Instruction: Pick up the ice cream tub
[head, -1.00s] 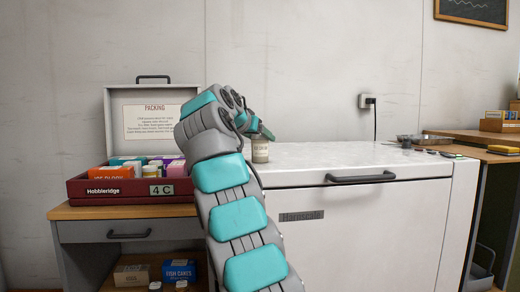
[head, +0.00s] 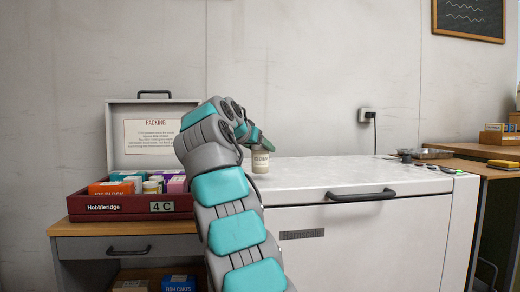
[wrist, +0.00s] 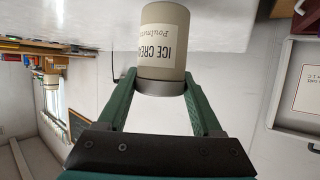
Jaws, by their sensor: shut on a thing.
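The ice cream tub (head: 260,162) is a small cream cylinder with a printed label and a grey lid. It is at the left end of the white freezer top in the head view. In the wrist view the tub (wrist: 163,42) appears upside down, its lid end between my fingers. My gripper (wrist: 161,86) has one green finger on each side of the lid and is shut on it. In the head view my arm partly hides the gripper (head: 259,143). I cannot tell clearly whether the tub's base touches the freezer top.
The white chest freezer (head: 350,215) has a mostly clear top, with small items at its far right. A dark red crate (head: 105,209) of boxes stands on a wooden desk at the left.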

